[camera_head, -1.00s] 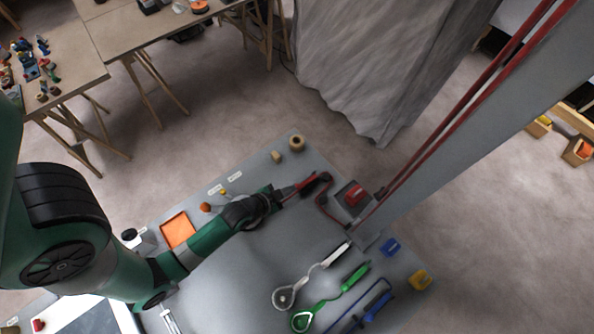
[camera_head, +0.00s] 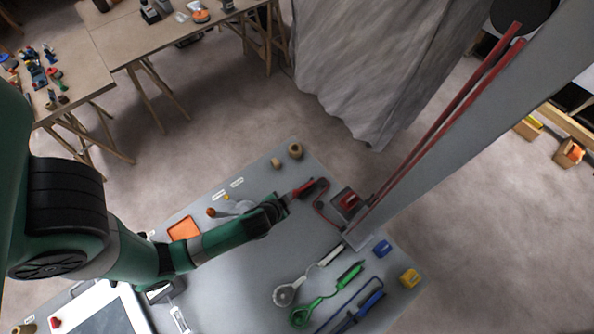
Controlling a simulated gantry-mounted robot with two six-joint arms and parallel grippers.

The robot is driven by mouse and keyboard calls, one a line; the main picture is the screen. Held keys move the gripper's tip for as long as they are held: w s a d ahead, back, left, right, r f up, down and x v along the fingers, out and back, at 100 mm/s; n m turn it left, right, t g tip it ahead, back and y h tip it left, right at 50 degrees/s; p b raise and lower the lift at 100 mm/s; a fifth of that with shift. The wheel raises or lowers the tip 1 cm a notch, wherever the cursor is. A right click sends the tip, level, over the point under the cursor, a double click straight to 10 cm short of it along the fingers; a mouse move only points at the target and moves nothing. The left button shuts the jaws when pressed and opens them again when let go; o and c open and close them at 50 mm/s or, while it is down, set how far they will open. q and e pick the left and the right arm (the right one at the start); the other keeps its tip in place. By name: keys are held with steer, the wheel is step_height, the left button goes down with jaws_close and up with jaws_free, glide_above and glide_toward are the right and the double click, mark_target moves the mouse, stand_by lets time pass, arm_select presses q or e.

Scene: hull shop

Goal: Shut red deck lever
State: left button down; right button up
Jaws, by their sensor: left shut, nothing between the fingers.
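The red deck lever (camera_head: 322,212) is a thin bent red bar on the grey bench, beside a red block on a dark square plate (camera_head: 347,201). A red piece with a dark end (camera_head: 304,188) lies at the lever's upper left; I cannot tell whether it is the lever's handle. My left gripper (camera_head: 287,197) reaches in from the left and is shut and empty, its tip close to that red piece. I cannot tell whether they touch. My left forearm covers part of the bench. My right gripper is not in view.
A grey beam with red pipes (camera_head: 440,125) rises right of the lever. White, green (camera_head: 318,305) and blue-handled tools lie in front, with blue (camera_head: 382,248) and yellow (camera_head: 410,278) blocks to their right. Two tan cylinders (camera_head: 295,150) stand behind. An orange tray (camera_head: 184,228) lies left.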

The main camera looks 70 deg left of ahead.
arm_select(q)
steer(key=s+f+b+x, duration=0.1)
steer(key=b+x, duration=0.6)
steer(key=x, duration=0.5)
steer(key=shift+s+d+f, duration=0.25)
steer(key=shift+s+f, duration=0.05)
steer(key=shift+f, duration=0.15)
